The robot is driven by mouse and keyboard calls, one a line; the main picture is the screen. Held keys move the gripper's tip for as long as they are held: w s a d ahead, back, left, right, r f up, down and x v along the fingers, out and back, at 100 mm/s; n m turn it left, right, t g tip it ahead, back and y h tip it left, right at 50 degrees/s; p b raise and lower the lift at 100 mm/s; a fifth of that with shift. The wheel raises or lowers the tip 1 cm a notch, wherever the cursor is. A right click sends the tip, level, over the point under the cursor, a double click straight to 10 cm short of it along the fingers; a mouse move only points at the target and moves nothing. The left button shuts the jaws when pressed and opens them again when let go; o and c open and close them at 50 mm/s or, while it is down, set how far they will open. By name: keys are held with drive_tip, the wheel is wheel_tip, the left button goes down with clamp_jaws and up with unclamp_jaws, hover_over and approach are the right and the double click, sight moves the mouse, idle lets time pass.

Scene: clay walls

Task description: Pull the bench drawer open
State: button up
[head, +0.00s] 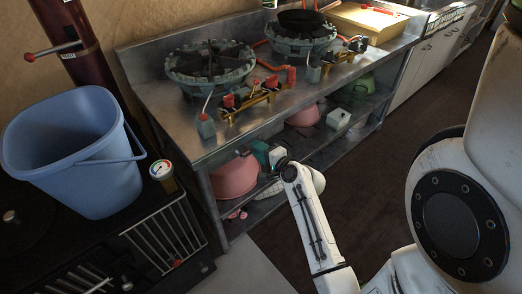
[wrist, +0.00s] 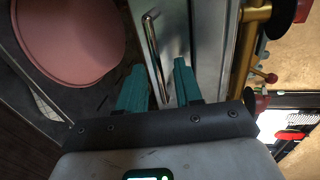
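In the wrist view a slim metal bar handle (wrist: 152,45) stands on a pale grey drawer front (wrist: 176,22), beside the bench's bright metal edge (wrist: 210,40). My gripper (wrist: 157,68) has its two teal fingers apart, one on each side of the handle's near end. I see no clear contact with the bar. In the head view my gripper (head: 268,155) is just below the front edge of the steel bench (head: 215,145). The drawer front and handle are not clearly visible there. The drawer looks closed, but its depth is hard to judge.
A pink bowl (head: 234,176) sits on the lower shelf near my gripper. Gas burners (head: 210,65) and brass valve pipes (head: 262,92) stand above on the bench. A blue bin (head: 70,150) is at left. The dark floor (head: 395,140) at the bench's right front is clear.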

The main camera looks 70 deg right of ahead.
drive_tip(key=shift+w+d, duration=0.1)
drive_tip(key=c, duration=0.6)
clamp_jaws()
drive_tip(key=shift+r, duration=0.15)
idle(0.8)
